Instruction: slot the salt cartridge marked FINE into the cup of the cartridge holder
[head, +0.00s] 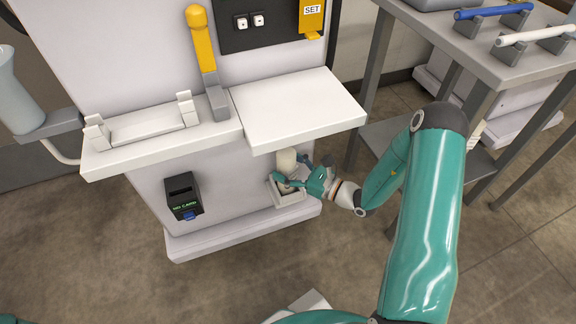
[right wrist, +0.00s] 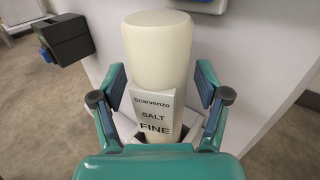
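The salt cartridge (head: 287,161) is an off-white cylinder, upright at the pale cartridge holder (head: 291,199) low on the machine's front. In the right wrist view the cartridge (right wrist: 158,50) has a label reading SALT FINE. Its lower end appears to be inside the holder's cup; the fingers and label partly hide this. My right gripper (head: 303,172) is around the cartridge. In the right wrist view its fingers (right wrist: 161,92) stand on either side, with a visible gap at the right, so it looks open. My left gripper is not in view.
A white shelf (head: 297,108) juts out above the holder. A black card reader (head: 183,196) is on the machine's front to the left. A grey table (head: 492,66) with blue and white tubes on stands is at the right.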

